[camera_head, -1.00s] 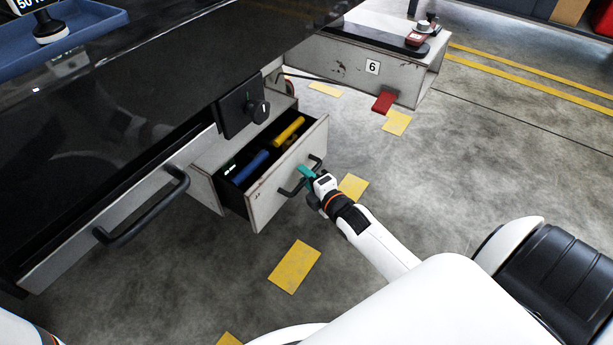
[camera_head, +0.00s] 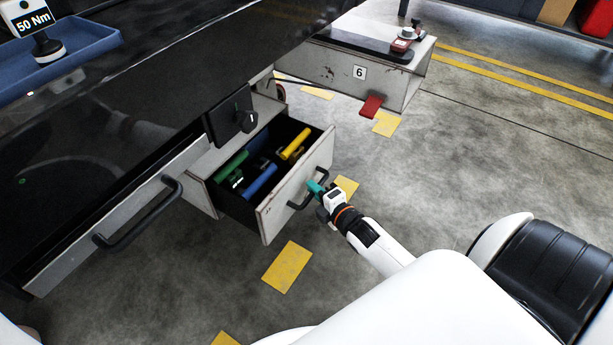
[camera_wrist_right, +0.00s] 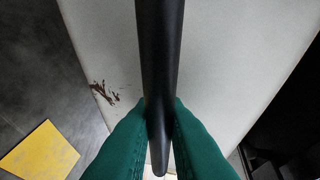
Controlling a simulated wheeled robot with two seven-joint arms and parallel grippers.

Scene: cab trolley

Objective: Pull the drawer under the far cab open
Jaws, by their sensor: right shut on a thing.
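The drawer (camera_head: 290,200) under the far cab stands well open, its pale worn front pulled out toward me. Inside lie a green-handled tool (camera_head: 232,166), a blue-handled tool (camera_head: 260,183) and a yellow-handled tool (camera_head: 295,145). My right gripper (camera_head: 317,187) is at the black bar handle (camera_head: 297,205) on the drawer front. In the right wrist view its green fingers (camera_wrist_right: 160,140) are shut on the black handle (camera_wrist_right: 160,60), one on each side. My left gripper is not in view.
A closed drawer with a long black handle (camera_head: 140,220) is at the left. A black knob panel (camera_head: 232,118) sits above the open drawer. Clear floor with yellow patches (camera_head: 287,267) lies in front.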

